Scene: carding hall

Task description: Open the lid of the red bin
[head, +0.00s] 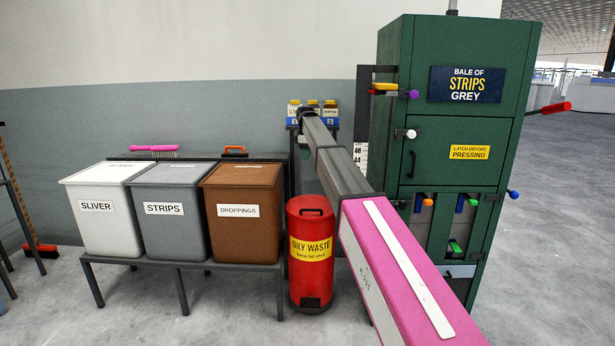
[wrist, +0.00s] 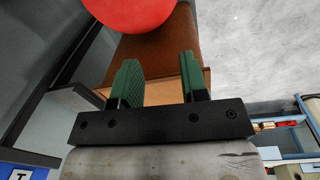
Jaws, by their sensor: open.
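The red bin (head: 297,280) stands on the floor in the head view, right of the brown bin, with a yellow "OILY WASTE" label. Its domed red lid (head: 298,205) is down, with a dark handle (head: 311,211) at its front and a black pedal (head: 311,304) at the base. My arm reaches out above and behind it; my gripper cannot be made out there. In the wrist view my gripper (wrist: 160,77) is open, its two green-padded fingers apart with nothing between them. A round red surface, apparently the bin's lid (wrist: 130,10), shows beyond the fingertips, apart from them.
A bench (head: 180,264) carries white (head: 105,225), grey (head: 171,229) and brown (head: 240,240) lidded bins on the left. A green press cabinet (head: 455,130) stands at the right. Small containers (head: 312,108) sit behind my arm's far end. Open floor lies in front.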

